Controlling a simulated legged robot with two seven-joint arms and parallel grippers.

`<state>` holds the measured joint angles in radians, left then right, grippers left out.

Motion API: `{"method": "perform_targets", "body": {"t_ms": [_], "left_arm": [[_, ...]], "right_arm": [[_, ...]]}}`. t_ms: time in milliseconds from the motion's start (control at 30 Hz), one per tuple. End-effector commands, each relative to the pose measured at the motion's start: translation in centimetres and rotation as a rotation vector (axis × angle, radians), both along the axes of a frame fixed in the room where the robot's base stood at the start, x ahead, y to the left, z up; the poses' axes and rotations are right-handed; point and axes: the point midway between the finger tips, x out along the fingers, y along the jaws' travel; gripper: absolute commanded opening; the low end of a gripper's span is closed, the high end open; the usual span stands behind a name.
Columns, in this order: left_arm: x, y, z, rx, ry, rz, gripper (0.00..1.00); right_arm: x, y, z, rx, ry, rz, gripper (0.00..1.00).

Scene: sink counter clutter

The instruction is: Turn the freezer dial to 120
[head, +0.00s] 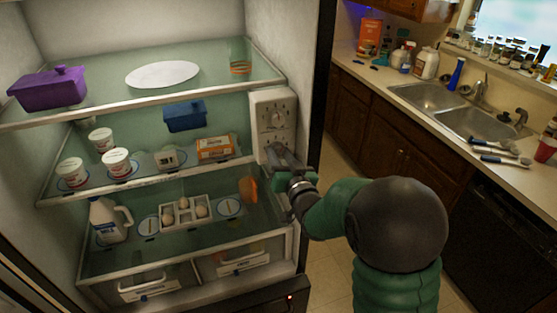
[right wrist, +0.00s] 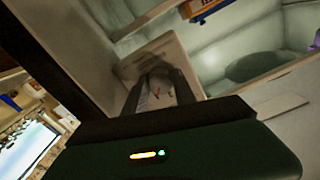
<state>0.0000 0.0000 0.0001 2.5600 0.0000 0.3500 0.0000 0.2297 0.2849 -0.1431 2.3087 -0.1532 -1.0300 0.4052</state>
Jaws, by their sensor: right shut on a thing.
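A pale control panel (head: 268,105) is mounted on the right inner wall of the open fridge. An upper dial (head: 277,116) shows on it, clear of my gripper. My right gripper (head: 282,153) reaches the lower part of this panel and is shut on the lower dial, which its fingers mostly hide. In the right wrist view the gripper (right wrist: 160,75) has its fingertips at the panel (right wrist: 150,60), with small red marks between the fingers. The dial labels and numbers are too small to read. My left gripper is not in view.
Glass shelves hold a purple dish (head: 47,90), a white plate (head: 162,74), a blue container (head: 185,116), white tubs (head: 116,162), an orange box (head: 215,148), eggs and a milk jug (head: 104,220). The sink counter (head: 410,85) stands at right, with floor between.

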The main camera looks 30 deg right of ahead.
Motion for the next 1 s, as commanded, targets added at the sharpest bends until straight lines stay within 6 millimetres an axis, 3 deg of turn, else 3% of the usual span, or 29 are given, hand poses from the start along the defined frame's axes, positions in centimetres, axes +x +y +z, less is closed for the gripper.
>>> {"method": "perform_targets", "body": {"t_ms": [533,567,700,1000], "left_arm": [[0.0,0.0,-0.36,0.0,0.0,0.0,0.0],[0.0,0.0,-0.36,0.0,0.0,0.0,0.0],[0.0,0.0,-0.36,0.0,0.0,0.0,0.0],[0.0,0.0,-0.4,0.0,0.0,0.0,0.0]], "right_arm": [[0.03,-0.18,0.52,-0.04,-0.002,-0.003,0.0],[0.04,-0.18,0.53,-0.04,-0.002,-0.004,0.33],[0.04,-0.12,0.41,-0.038,0.0,-0.002,0.51],[0.14,-0.03,0.14,-0.037,0.006,-0.001,0.54]]}}
